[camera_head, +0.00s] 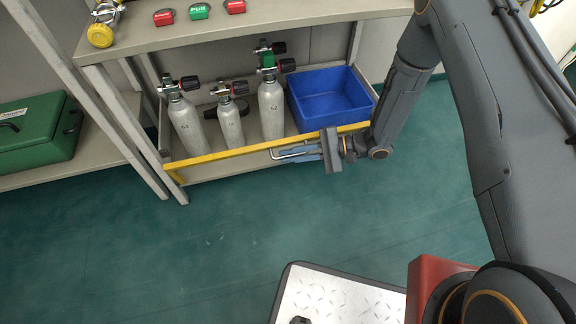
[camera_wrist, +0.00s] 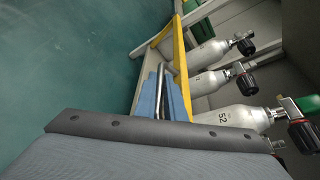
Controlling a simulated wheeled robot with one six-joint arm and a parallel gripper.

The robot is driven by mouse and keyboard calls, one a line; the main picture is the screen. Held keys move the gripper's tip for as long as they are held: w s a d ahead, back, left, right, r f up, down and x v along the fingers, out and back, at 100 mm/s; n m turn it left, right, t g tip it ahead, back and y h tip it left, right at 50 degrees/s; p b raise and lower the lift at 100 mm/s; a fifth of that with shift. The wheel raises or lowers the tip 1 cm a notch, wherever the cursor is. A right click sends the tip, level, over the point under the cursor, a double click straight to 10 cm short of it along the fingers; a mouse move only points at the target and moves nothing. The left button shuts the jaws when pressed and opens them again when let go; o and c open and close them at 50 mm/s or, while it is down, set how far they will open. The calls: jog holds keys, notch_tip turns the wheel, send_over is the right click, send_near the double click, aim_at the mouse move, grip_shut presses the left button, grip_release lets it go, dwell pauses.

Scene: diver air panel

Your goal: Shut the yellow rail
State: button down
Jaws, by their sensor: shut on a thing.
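The yellow rail (camera_head: 225,153) runs across the front of the bottom shelf, in front of the gas cylinders. A bent metal handle (camera_head: 293,152) stands out from its front toward the right. My gripper (camera_head: 308,153) reaches in from the right and is shut on this handle. In the wrist view the two blue fingers (camera_wrist: 164,98) lie on either side of the metal bar (camera_wrist: 160,88), with the yellow rail (camera_wrist: 180,62) just beyond. My wrist and arm hide part of the rail's right end. I cannot tell whether the rail is fully shut.
Several grey cylinders (camera_head: 230,122) with black and red valves stand behind the rail, beside a blue bin (camera_head: 325,112). A green case (camera_head: 40,135) sits on a shelf at left. Red and green blocks (camera_head: 200,11) and a yellow-ended fitting (camera_head: 100,34) lie above.

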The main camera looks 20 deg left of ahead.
aim_at(293, 141)
jog(key=shift+w+a+r, duration=0.25)
jog(key=shift+w+a, duration=0.1)
jog(key=shift+w, duration=0.2)
jog(key=shift+w+a+r, duration=0.3)
jog(key=shift+w, duration=0.25)
jog(key=shift+w+a+r, duration=0.25)
jog(key=shift+w+a, duration=0.1)
jog(key=shift+w, duration=0.3)
jog(key=c, duration=2.1)
grip_release()
jog(key=shift+p+v, duration=1.2)
jog(key=shift+v, duration=2.65)
jog(key=shift+d, duration=0.15)
